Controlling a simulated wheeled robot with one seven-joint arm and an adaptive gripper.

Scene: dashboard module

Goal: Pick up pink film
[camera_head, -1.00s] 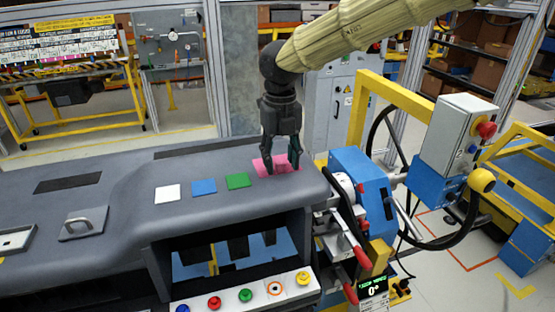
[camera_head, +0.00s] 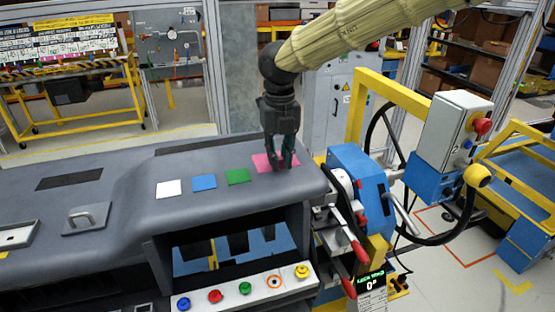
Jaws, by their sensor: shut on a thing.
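The pink film (camera_head: 263,163) is a small flat square on top of the grey dashboard module (camera_head: 130,170), near its right end. My gripper (camera_head: 280,164) points straight down over the film's right part. Its fingers are close together and shut on the film. The fingers hide part of the film. The film still appears level with the dashboard surface, and I cannot tell whether it is lifted.
Green (camera_head: 237,177), blue (camera_head: 204,182) and white (camera_head: 169,189) squares lie in a row left of the pink film. Blue machinery (camera_head: 362,180) with a yellow frame (camera_head: 405,105) stands close on the right. A button panel (camera_head: 245,287) is at the front.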

